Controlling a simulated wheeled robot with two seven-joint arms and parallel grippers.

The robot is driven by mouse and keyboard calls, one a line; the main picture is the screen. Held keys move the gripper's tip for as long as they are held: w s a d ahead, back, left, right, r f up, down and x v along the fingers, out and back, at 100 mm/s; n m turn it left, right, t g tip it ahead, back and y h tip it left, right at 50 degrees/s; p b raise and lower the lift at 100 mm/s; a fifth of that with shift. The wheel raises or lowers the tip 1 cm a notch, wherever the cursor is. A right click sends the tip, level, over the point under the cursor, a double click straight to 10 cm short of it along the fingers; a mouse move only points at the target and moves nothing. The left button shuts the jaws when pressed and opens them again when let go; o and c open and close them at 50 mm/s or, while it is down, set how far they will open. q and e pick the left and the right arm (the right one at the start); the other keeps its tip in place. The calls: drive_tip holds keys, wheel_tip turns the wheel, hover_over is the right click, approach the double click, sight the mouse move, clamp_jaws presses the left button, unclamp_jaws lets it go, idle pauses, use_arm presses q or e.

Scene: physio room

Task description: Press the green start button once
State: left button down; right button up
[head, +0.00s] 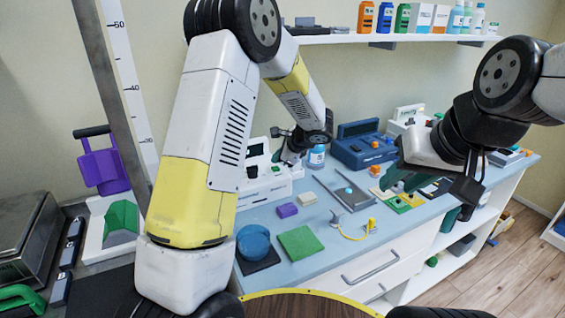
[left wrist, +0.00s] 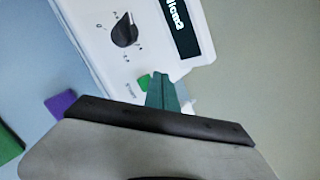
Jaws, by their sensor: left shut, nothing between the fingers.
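The green start button (left wrist: 145,83) is on the front panel of a white device (left wrist: 95,30), which also stands on the counter in the head view (head: 250,190). In the left wrist view, my left gripper (left wrist: 161,78) is shut and empty. Its teal fingertips are right beside the button and overlap its edge; I cannot tell whether they touch it. In the head view, my left gripper (head: 287,158) is at the device's right side, partly hidden by its own wrist. My right gripper (head: 395,179) is over the counter's right part, its finger gap unclear.
A black knob (left wrist: 124,31) and a dark display (left wrist: 178,25) are on the panel. A blue device (head: 362,150) and a blue-capped jar (head: 316,157) stand to the right. A purple block (head: 287,210) and a green pad (head: 300,242) lie in front.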

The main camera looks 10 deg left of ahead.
sight(277, 169)
use_arm(q)
drive_tip(key=shift+f, duration=0.15)
drive_tip(key=shift+f, duration=0.25)
drive_tip(key=shift+f, duration=0.5)
idle(0.8)
idle(0.4)
drive_tip(key=shift+r, duration=0.9)
drive_tip(key=shift+r, duration=2.55)
